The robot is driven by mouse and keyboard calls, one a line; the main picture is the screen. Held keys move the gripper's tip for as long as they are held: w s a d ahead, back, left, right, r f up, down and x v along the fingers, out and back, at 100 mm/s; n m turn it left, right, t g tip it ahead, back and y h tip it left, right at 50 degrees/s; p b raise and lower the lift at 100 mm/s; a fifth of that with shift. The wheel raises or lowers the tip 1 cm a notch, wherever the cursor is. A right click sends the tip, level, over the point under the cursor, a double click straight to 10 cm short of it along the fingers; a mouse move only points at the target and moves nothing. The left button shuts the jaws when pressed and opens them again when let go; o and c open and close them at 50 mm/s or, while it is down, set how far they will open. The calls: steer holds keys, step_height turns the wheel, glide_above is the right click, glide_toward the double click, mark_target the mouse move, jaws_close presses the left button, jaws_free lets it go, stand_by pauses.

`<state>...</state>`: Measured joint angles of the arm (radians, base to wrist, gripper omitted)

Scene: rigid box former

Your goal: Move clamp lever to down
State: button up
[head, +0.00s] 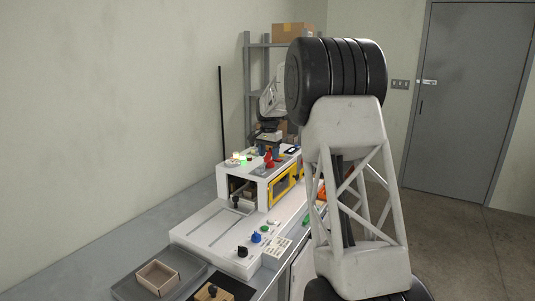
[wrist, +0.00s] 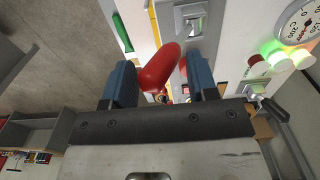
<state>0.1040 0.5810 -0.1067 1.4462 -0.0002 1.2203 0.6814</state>
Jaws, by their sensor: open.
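The clamp lever has a red rounded handle (wrist: 160,68), which shows in the wrist view between the two blue fingers of my gripper (wrist: 160,84). The gripper is open, with a visible gap between the handle and the right finger; the left finger is closer to it, and I cannot tell whether they touch. In the head view my gripper (head: 269,152) is over the top of the white box former (head: 228,178), with the red handle (head: 268,161) just below the fingers.
Lit green and white indicators (wrist: 268,48), a gauge (wrist: 300,22) and a small black crank (wrist: 268,104) are near the right finger. Knobs and buttons (head: 256,237) line the machine's front. A grey tray (head: 190,285) holds an open cardboard box (head: 157,277).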

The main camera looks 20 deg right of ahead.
steer(key=shift+w+a, duration=0.25)
steer(key=shift+w, duration=0.05)
stand_by(0.5)
steer(key=shift+r, duration=3.95)
steer(key=shift+s, duration=0.1)
steer(key=shift+s+a+r, duration=0.15)
steer(key=shift+s+r, duration=0.2)
steer(key=shift+s, duration=0.15)
steer(key=s+a+r+n+t, duration=0.1)
steer(key=s+a+r+n, duration=0.15)
steer(key=s, duration=1.45)
steer(key=s+a+r+n, duration=0.2)
steer(key=s+a+r, duration=0.15)
steer(key=s, duration=1.35)
steer(key=s+a+f+n, duration=0.1)
steer(key=s+f, duration=0.4)
steer(key=s, duration=0.6)
steer(key=s+a+f+n+t, duration=0.1)
steer(key=s+f, duration=0.3)
steer(key=s, duration=0.7)
steer(key=s+a+f+n, duration=0.1)
steer(key=s+f, duration=0.4)
steer(key=s, duration=0.7)
steer(key=shift+f+n+t, duration=0.3)
steer(key=shift+f+n, duration=0.05)
steer(key=shift+n, duration=0.3)
